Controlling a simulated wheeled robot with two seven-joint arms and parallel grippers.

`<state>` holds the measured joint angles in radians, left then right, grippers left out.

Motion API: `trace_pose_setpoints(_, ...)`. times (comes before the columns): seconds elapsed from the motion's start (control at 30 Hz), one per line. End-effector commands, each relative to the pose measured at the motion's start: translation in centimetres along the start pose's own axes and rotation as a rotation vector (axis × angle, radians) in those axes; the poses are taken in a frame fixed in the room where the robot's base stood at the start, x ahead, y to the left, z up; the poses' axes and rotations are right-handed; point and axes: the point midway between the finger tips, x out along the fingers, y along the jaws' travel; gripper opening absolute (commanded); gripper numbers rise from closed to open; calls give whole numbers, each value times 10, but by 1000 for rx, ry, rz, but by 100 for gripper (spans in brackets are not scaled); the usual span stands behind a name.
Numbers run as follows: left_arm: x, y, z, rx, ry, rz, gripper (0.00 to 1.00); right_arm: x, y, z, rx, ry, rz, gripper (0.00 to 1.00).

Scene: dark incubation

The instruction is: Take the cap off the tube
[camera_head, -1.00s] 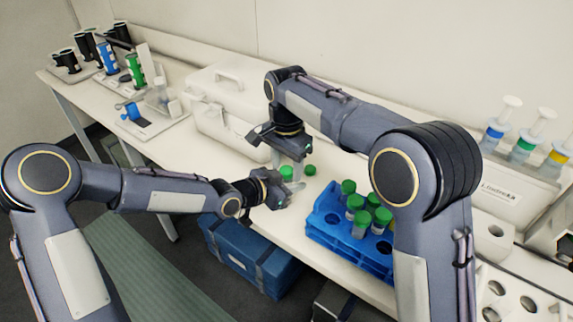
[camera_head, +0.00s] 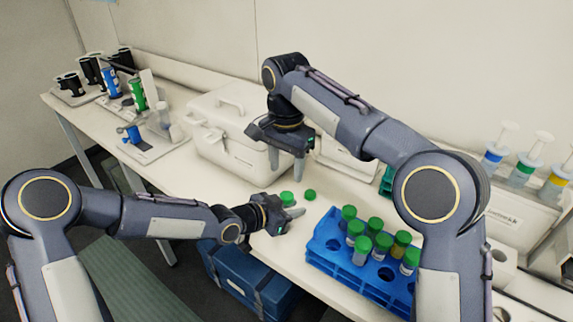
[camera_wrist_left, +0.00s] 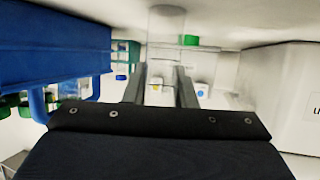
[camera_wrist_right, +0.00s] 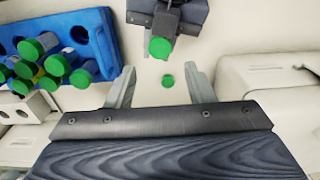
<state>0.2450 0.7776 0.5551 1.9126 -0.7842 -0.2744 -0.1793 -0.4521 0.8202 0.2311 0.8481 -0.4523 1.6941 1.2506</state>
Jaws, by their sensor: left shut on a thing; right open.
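My left gripper (camera_head: 284,216) is shut on a clear tube (camera_wrist_left: 160,62), held above the bench. A green cap (camera_wrist_right: 160,47) sits at the tube's upper end; it also shows in the head view (camera_head: 287,198). A loose green cap (camera_wrist_right: 168,81) lies on the bench just beyond, to the right of the held tube in the head view (camera_head: 309,195). My right gripper (camera_wrist_right: 162,88) is open and empty, its fingers pointing down above and behind the tube. In the left wrist view the tube's capped end is hidden.
A blue rack (camera_head: 335,262) with several green-capped tubes stands right of the left gripper. A white case (camera_head: 228,130) stands behind at left. Syringes (camera_head: 527,160) stand in a holder at far right. Bare bench (camera_head: 190,184) lies left of the tube.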

Motion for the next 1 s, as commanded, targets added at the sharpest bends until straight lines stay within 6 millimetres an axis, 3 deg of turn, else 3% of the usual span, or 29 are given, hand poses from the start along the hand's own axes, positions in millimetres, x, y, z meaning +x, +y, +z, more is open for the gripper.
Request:
trace_pose_setpoints(0.17, 0, 0, 0, 0, 0, 0, 0, 12, 1, -1, -2, -1, 3, 48)
trace_pose_setpoints(0.4, 0, 0, 0, 0, 0, 0, 0, 50, 1, -1, -3, -1, 2, 48)
trace_pose_setpoints(0.6, 0, 0, 0, 0, 0, 0, 0, 72, 1, 0, -3, 0, 0, 48)
trace_pose_setpoints(0.97, 0, 0, 0, 0, 0, 0, 0, 78, 0, 0, -2, 1, -1, 48)
trace_pose_setpoints(1.0, 0, 0, 0, 0, 0, 0, 0, 78, 0, 0, -2, 1, -1, 44)
